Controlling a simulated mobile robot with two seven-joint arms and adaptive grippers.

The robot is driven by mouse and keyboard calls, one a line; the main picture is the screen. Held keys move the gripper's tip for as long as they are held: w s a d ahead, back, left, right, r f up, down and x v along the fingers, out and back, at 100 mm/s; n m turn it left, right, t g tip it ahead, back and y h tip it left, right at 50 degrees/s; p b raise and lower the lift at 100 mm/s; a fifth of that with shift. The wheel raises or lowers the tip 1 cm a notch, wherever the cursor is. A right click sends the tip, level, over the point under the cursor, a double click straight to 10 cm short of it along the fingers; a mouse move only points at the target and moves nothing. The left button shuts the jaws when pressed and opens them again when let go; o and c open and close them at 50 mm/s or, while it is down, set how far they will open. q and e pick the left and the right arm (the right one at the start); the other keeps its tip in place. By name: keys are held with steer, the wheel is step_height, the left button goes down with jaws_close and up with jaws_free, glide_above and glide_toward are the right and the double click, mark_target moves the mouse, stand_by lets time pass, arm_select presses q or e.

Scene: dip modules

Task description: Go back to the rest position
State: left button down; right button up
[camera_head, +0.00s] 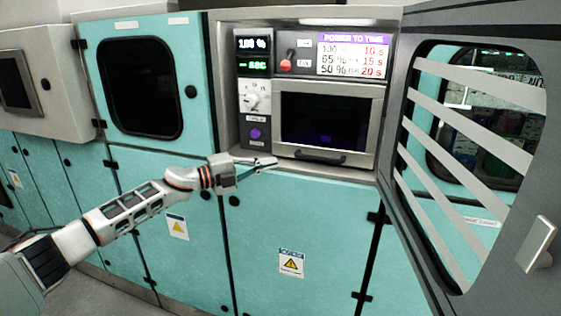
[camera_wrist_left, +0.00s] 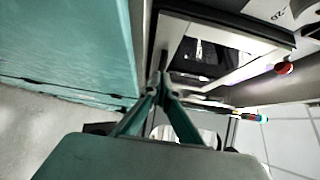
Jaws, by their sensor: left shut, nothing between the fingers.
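My left gripper (camera_head: 268,163) reaches in from the left and is shut and empty. In the head view its fingertips are just in front of the machine's lower ledge, beneath the purple button (camera_head: 255,134) and left of the oven door handle (camera_head: 320,157). Whether it touches the ledge I cannot tell. In the left wrist view the two fingers of the left gripper (camera_wrist_left: 160,82) meet at their tips. My right gripper is not in view.
The oven door (camera_head: 328,120) is closed. A red switch (camera_head: 290,56), a dial (camera_head: 252,97) and a display (camera_head: 251,65) sit on the panel. A grey slatted outer door (camera_head: 393,165) stands open at right. Teal cabinets (camera_head: 330,215) fill the wall below.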

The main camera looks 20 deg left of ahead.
arm_select(q)
steer(key=shift+v, duration=3)
steer(key=s+d+f+n+t+y, duration=0.1)
steer(key=s+d+f+n, duration=0.3)
steer(key=f, duration=0.4)
steer(key=s+d+f+n+t+y, duration=0.1)
steer(key=s+d+f+n, duration=0.3)
steer(key=f, duration=0.3)
steer(key=s+d+f+n+t+y, duration=0.1)
steer(key=s+d+f+n, duration=0.35)
steer(key=f, duration=0.35)
steer(key=s+a+f+n+g+y, duration=0.1)
steer(key=s+f+n, duration=0.4)
steer(key=s+f, duration=0.5)
steer(key=s+a+f+n+g+y, duration=0.1)
steer(key=s+f+n+g+y, duration=0.2)
steer(key=s+f, duration=0.7)
steer(key=s+n+y, duration=0.2)
steer(key=s+y, duration=0.1)
steer(key=s, duration=0.1)
steer(key=shift+s+a+n+b, duration=0.2)
steer(key=shift+a+n+b, duration=0.15)
steer(key=shift+b, duration=0.05)
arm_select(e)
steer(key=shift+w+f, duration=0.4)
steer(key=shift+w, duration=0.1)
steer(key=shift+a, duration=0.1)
